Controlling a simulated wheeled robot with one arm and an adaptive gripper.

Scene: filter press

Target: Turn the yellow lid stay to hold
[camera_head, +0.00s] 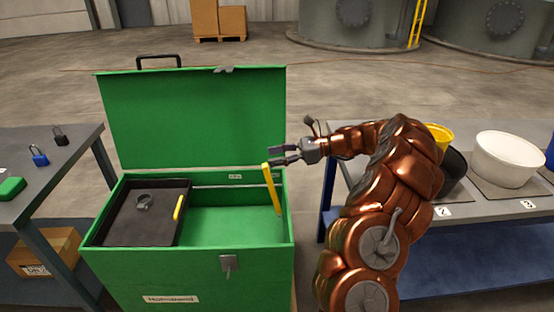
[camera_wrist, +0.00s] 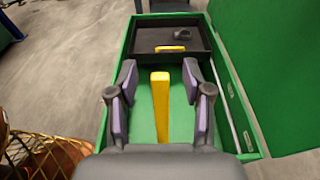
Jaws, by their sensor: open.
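The yellow lid stay (camera_head: 272,190) is a flat bar at the right side of the open green box (camera_head: 235,225). It stands nearly upright, slightly tilted, with its upper end by my gripper. The green lid (camera_head: 195,120) is raised. My gripper (camera_head: 280,155) is at the stay's upper end, over the box's right wall. In the wrist view, my gripper (camera_wrist: 160,85) has its fingers spread apart, and the stay (camera_wrist: 160,105) shows between them without visible contact on either side. The stay's lower end is partly hidden in the box.
A black tray (camera_head: 120,225) in the box's left part holds a grey ring-shaped item (camera_head: 144,202) and a small yellow piece (camera_head: 178,208). A table with padlocks (camera_head: 40,155) stands left. A bench with a white bucket (camera_head: 505,158) stands right, near my arm.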

